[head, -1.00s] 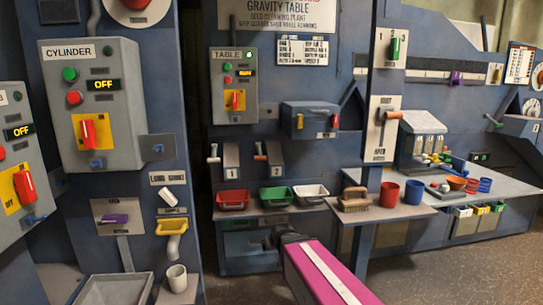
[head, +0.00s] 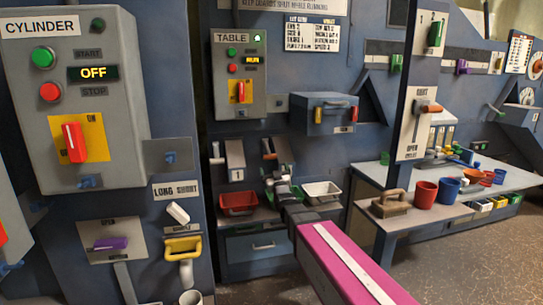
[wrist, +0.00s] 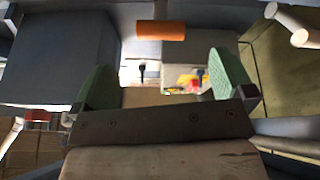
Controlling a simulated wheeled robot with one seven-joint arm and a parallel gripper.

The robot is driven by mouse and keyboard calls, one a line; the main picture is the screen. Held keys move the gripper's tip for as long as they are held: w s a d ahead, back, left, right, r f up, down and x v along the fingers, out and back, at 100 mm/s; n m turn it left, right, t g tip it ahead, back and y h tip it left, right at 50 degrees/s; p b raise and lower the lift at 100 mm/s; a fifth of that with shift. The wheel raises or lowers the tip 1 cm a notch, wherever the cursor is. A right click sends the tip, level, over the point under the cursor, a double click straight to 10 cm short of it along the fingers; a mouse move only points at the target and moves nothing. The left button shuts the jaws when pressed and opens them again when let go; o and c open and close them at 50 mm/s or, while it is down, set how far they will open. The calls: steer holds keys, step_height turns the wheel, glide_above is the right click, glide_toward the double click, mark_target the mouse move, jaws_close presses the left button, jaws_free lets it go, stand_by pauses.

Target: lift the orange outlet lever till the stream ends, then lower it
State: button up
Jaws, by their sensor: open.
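My gripper (head: 283,186) is in front of the small outlets in the head view, over the tray shelf. In the wrist view its two green fingers (wrist: 160,82) are spread wide with nothing held between them. An orange cylindrical handle (wrist: 161,30) lies beyond the fingertips, near the top middle, apart from both fingers. In the head view I cannot make out this handle clearly; my gripper partly covers the area below the right outlet's lever (head: 268,150). No stream can be made out in either view.
A red tray (head: 239,211) and a white tray (head: 322,201) stand on the shelf either side of my gripper. A grey box (head: 325,103) hangs above right. A brush (head: 389,210) and red cup (head: 425,191) are on the right bench.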

mark_target(269, 155)
steer(key=x, duration=1)
steer(key=c, duration=1)
